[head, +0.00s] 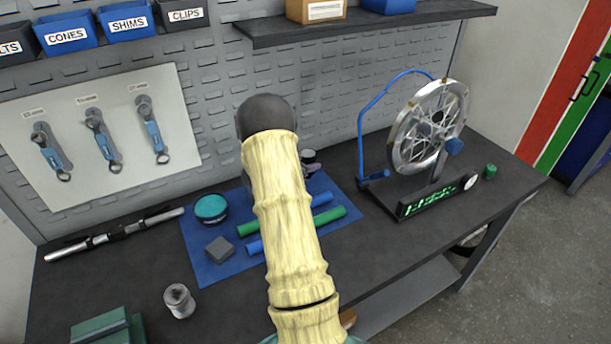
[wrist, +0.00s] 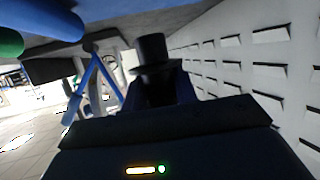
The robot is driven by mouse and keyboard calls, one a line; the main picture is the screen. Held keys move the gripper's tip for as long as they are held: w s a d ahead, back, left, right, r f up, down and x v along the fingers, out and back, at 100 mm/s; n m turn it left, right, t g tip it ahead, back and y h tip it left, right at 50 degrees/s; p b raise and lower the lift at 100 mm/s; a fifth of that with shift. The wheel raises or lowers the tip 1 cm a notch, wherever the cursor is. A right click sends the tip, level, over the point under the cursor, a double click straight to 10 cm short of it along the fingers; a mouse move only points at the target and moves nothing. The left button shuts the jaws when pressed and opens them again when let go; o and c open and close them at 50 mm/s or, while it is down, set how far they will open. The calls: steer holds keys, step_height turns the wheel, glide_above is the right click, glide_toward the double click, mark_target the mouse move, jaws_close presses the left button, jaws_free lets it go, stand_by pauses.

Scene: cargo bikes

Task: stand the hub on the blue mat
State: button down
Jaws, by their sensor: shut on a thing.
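The blue mat (head: 205,268) lies on the dark bench, partly covered by my arm. In the wrist view my gripper (wrist: 165,88) is shut on the hub (wrist: 152,48), a dark round piece with a wider flange. In the head view my arm hides the gripper. A small dark and silver piece (head: 310,160), apparently the held hub, shows just right of my arm near the mat's far edge. Whether it touches the mat is hidden.
A silver spool-like part (head: 179,300) stands in front. The wheel stand (head: 428,130) is at right; a pegboard (head: 225,130) rises behind.

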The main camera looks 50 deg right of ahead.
steer(key=shift+f, duration=1.85)
steer(key=shift+f, duration=0.35)
steer(key=shift+s+f, duration=0.1)
steer(key=shift+f, duration=0.1)
steer(key=c, duration=1.1)
jaws_free()
steer(key=shift+a, duration=0.1)
steer(key=shift+f, duration=0.1)
steer(key=shift+s, duration=0.1)
